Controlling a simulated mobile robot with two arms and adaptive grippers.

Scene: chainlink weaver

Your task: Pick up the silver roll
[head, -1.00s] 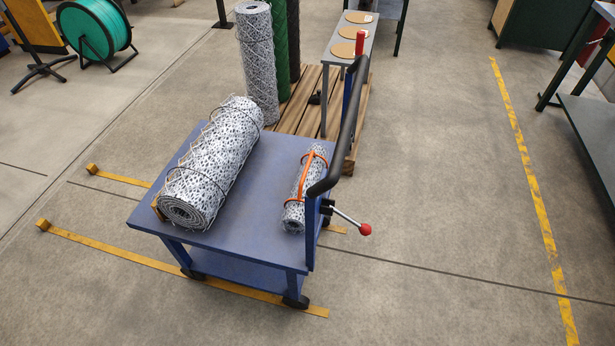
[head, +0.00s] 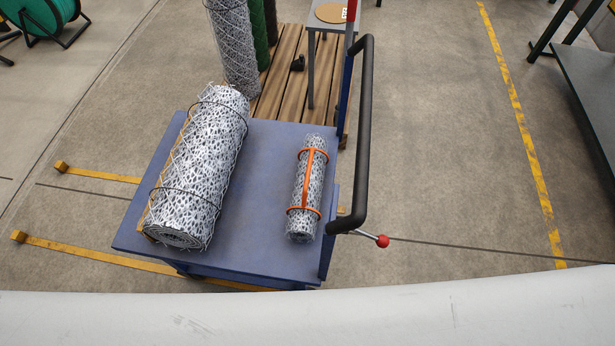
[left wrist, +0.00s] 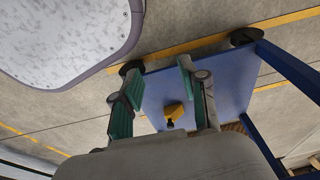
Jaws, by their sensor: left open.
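A large silver wire-mesh roll (head: 200,165) lies on the left side of the blue cart's top (head: 262,215), bound with dark wire. A smaller silver mesh roll (head: 299,215) lies on the right side, with orange bands and an orange handle bar along its top. Neither roll shows clearly in the left wrist view. There my left gripper (left wrist: 156,88) is open and empty, its teal-padded fingers apart in front of a blue surface of the cart (left wrist: 225,85). My left gripper is not visible in the head view. My right gripper is in neither view.
The cart's black handle (head: 362,140) and red-knobbed lever (head: 382,241) rise close to the small roll's right. Upright mesh rolls (head: 234,50) stand on a wooden pallet (head: 292,95) behind. Floor to the right is clear up to a table (head: 590,90).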

